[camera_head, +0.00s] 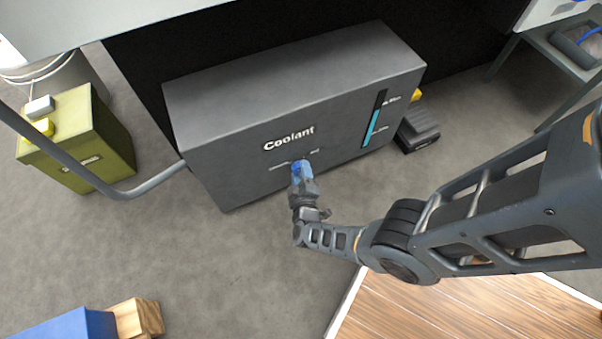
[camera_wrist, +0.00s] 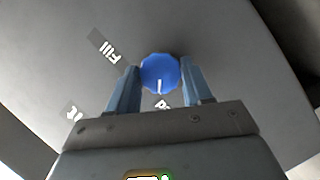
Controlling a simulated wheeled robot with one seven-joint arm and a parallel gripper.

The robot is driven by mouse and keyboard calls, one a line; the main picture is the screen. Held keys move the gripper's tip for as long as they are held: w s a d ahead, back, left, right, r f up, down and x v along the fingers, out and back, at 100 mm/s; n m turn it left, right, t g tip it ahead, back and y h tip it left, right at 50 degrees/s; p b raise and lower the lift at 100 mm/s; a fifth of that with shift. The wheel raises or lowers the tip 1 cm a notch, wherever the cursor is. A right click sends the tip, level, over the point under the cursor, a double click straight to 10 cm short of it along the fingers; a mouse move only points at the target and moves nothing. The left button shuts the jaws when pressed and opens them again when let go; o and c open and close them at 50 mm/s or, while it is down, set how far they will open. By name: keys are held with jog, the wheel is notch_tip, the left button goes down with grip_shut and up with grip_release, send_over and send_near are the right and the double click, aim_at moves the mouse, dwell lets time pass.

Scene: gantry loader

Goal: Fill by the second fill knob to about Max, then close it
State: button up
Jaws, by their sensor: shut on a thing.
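The grey coolant tank (camera_head: 235,140) stands on the floor with "Coolant" on its front face. A blue knob (camera_wrist: 160,70) sits low on that face; its white mark points toward the bottom of the wrist view, at a label (camera_wrist: 163,102) partly hidden by my gripper. A "Fill" label (camera_wrist: 105,47) is at its upper left. My gripper (camera_head: 301,170) is shut on the knob, one finger on each side. Only one knob is visible.
A grey pipe (camera_head: 130,190) bends to the tank's left side near a green box (camera_head: 85,140). A dark object (camera_head: 418,130) lies right of the tank. A blue block (camera_head: 65,325) and a wooden piece (camera_head: 137,317) are at lower left. Grey floor before the tank is clear.

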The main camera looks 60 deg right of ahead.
jog(key=o, duration=1)
jog(key=shift+o, duration=0.2)
jog(key=p+v, duration=0.2)
jog(key=v, duration=0.5)
jog(key=shift+s+a+p, duration=0.25)
jog(key=shift+a+p, duration=0.05)
